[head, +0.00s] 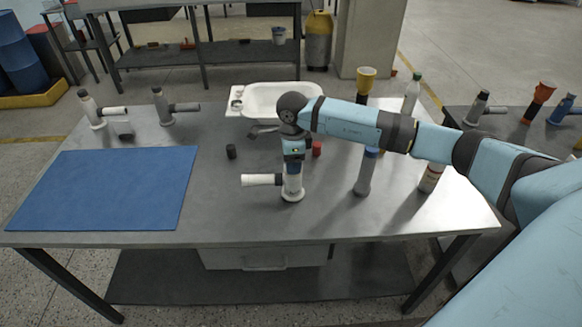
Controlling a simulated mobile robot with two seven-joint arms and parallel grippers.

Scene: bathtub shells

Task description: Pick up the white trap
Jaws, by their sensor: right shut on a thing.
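The white trap (292,188) stands upright on the grey table, with a round white base and a white side pipe (260,180) pointing left. My right gripper (293,165) comes down from above and is shut on the trap's upper part, hiding its top. The base appears to rest on the table. My left gripper is not in view.
A blue mat (110,190) covers the table's left side. Two similar fittings (92,110) (162,107) stand at the back left. A white tub (262,97) lies behind my arm. A black cap (231,151), a red cap (317,148) and a blue-topped bottle (365,175) stand nearby.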

